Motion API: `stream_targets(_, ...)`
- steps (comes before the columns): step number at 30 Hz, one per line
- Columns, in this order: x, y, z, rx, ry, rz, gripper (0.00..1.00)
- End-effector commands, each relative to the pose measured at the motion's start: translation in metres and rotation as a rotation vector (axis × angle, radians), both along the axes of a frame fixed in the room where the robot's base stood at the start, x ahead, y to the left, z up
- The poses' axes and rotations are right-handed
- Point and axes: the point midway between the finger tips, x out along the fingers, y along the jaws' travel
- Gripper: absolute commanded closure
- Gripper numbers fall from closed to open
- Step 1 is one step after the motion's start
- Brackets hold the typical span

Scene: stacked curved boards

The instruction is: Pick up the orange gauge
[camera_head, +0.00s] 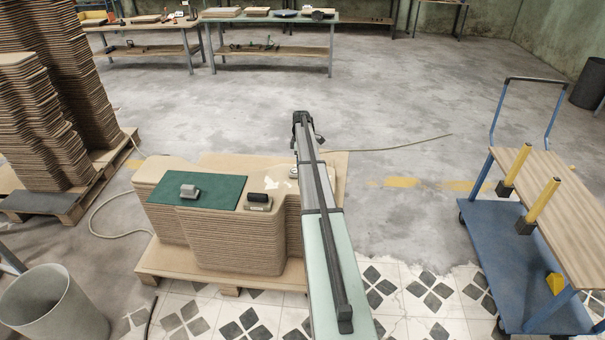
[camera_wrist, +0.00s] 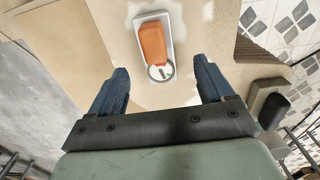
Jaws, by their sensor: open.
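The orange gauge (camera_wrist: 153,43) shows in the wrist view near the top middle. It has an orange body on a pale metal plate, with a round white dial at its lower end. It lies on the tan board stack, whose top also shows in the head view (camera_head: 262,262). My gripper (camera_wrist: 160,68) is open, with one blue-grey finger on each side of the picture below the gauge. Nothing is between the fingers, and the gauge lies beyond them.
A black-topped block (camera_head: 259,201) sits on the stack beside the gauge. A green mat (camera_head: 222,188) with a grey object (camera_head: 189,191) lies farther left. A blue cart (camera_head: 520,265) stands right, a bin (camera_head: 50,305) lower left, and taller board stacks (camera_head: 40,130) at left.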

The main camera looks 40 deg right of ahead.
Motion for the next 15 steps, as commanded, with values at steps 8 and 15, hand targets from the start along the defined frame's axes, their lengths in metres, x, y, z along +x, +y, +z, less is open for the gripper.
stream_targets(8,0.0,-0.004,-0.022,0.001,0.001,0.0,0.19)
stream_targets(15,-0.001,-0.006,-0.05,0.001,0.001,0.0,0.19)
